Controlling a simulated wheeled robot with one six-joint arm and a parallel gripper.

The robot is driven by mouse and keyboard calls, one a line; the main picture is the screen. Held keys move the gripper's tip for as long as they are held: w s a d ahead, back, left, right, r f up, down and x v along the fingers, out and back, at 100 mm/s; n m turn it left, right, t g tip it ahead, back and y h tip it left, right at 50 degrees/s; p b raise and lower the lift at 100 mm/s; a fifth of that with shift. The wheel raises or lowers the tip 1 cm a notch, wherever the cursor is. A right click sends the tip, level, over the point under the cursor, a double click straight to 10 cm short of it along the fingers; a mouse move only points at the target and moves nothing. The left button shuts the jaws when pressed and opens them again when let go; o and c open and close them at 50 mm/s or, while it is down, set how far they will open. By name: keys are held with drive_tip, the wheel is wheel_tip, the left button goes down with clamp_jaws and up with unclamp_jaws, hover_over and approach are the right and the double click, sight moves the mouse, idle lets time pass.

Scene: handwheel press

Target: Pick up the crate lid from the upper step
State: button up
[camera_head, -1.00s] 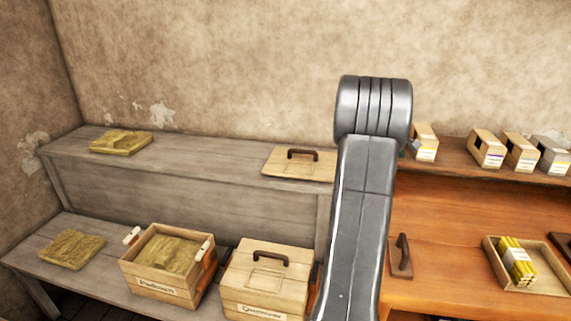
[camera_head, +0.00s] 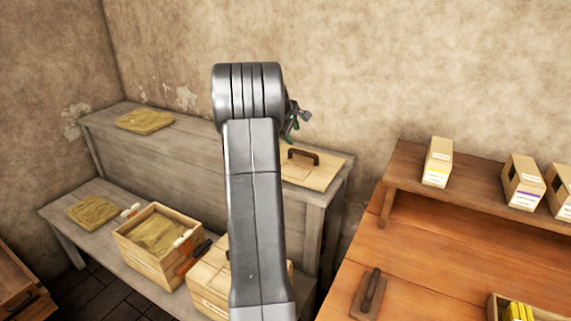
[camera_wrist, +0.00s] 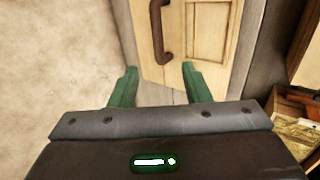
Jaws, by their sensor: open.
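The crate lid (camera_head: 313,171) is a flat pale wooden panel with a dark brown handle (camera_head: 303,156). It lies on the upper step (camera_head: 190,151) of the grey bench, near its right end. In the wrist view the lid (camera_wrist: 203,38) and its handle (camera_wrist: 160,32) are at the top, beyond the fingers. My gripper (camera_wrist: 158,84) is open and empty, with its green fingers apart and short of the handle. In the head view my gripper (camera_head: 292,121) shows partly behind my arm, near the lid's back edge. My arm hides part of the step.
An open crate (camera_head: 157,243) with straw and a closed crate (camera_head: 209,278) stand on the lower step. Straw pads (camera_head: 143,121) lie on both steps. An orange workbench (camera_head: 428,258) with small boxes (camera_head: 437,162) stands at the right. The wall is close behind the upper step.

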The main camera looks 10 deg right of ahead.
drive_tip(key=p, duration=0.1)
approach(303, 152)
drive_tip(key=x, duration=0.3)
drive_tip(key=shift+w+a+f, duration=0.15)
drive_tip(key=shift+a+f, duration=0.05)
drive_tip(key=shift+f, duration=0.25)
drive_tip(key=shift+d+p+x, duration=0.15)
drive_tip(key=shift+p+x, duration=0.25)
drive_tip(key=shift+x, duration=1)
drive_tip(key=shift+d+p+x, duration=0.15)
drive_tip(key=shift+p+x, duration=0.2)
drive_tip(key=shift+x, duration=1)
drive_tip(key=shift+r, duration=0.15)
clamp_jaws()
drive_tip(key=shift+w, duration=0.1)
